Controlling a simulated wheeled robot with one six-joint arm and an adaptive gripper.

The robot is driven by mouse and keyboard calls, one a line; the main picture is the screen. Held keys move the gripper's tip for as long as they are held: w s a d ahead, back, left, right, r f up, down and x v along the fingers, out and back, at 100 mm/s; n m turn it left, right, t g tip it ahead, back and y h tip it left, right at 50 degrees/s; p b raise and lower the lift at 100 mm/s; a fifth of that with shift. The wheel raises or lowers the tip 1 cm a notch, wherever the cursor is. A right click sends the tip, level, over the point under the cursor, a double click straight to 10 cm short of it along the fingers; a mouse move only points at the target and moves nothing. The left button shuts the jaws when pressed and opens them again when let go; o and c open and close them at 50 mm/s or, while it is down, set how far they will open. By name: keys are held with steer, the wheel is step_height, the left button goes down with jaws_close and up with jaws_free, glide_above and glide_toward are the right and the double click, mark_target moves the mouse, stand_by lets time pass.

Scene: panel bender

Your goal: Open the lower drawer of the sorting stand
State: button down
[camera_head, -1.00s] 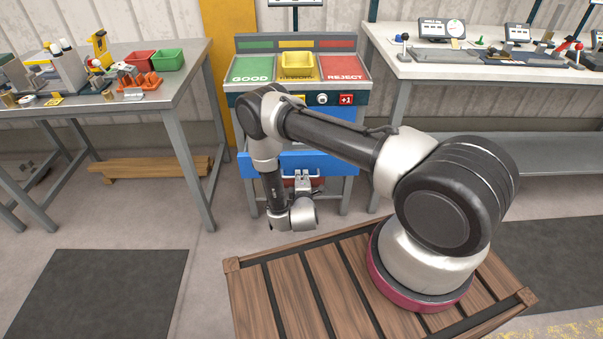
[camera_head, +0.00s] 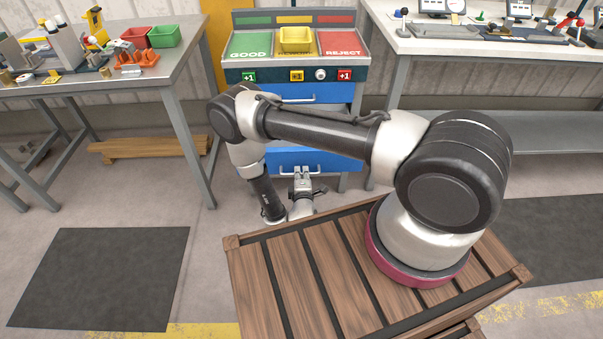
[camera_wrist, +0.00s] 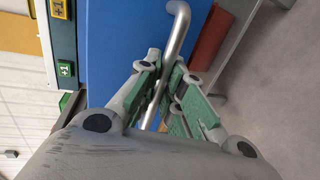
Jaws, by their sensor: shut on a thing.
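The sorting stand (camera_head: 365,78) stands ahead, with a sloped top of green, yellow and red fields. Its blue lower drawer (camera_head: 290,160) shows under my arm and appears to stand out somewhat from the stand. How far is hard to tell, as my arm covers its upper part. My gripper (camera_head: 302,175) is at the drawer's front. In the wrist view, the silver bar handle (camera_wrist: 174,45) runs between the green-padded fingers of my gripper (camera_wrist: 166,92), which are shut on it. The blue drawer front (camera_wrist: 120,45) lies just behind.
The upper drawer's handle (camera_head: 285,100) shows above my arm. A workbench (camera_head: 185,70) with bins stands left, another bench (camera_head: 400,45) right. A reddish-brown surface (camera_wrist: 212,38) shows beside the handle.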

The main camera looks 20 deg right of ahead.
steer(key=c, duration=1.5)
jaws_free()
steer(key=v, duration=0.7)
steer(key=shift+s+a, duration=0.1)
steer(key=shift+s, duration=0.15)
